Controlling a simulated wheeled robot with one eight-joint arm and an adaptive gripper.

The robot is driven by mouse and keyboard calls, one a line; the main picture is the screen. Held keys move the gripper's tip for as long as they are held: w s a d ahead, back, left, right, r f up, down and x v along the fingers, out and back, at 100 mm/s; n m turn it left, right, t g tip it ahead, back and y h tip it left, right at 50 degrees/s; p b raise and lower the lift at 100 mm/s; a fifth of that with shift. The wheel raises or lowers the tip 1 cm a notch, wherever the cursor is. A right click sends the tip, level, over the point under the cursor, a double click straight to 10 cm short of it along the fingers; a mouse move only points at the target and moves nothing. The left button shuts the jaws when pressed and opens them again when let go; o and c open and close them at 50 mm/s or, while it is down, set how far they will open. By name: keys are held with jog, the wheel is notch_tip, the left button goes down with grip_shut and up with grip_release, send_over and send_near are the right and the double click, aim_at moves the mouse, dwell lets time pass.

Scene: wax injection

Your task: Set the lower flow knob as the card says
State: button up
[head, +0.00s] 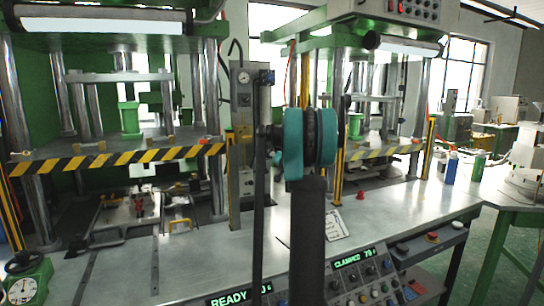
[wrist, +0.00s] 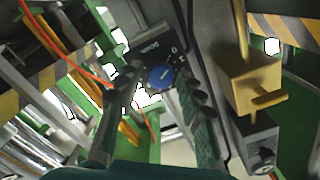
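A round blue knob (wrist: 160,77) with a pale pointer line sits on a black plate with small white lettering, in the upper middle of the wrist view. My gripper (wrist: 157,92) is open, its dark fingers on either side of the knob in the picture; contact cannot be told. I cannot tell which is the lower flow knob. In the head view, my arm hides the gripper. A white card (head: 335,225) lies on the bench, its text too small to read.
A grey upright panel (head: 243,150) carries a gauge. A brass-coloured block (wrist: 250,85) juts out right of the fingers. An orange hose (wrist: 70,62) passes on the left. Presses with striped guards (head: 110,160) flank the panel. A console (head: 340,285) stands in front.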

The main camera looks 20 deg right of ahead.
grip_shut()
jog(key=shift+m, duration=0.3)
jog(key=m, duration=1.1)
jog(key=shift+f, duration=0.15)
dwell(0.4)
jog(key=shift+o, duration=1.6)
grip_release()
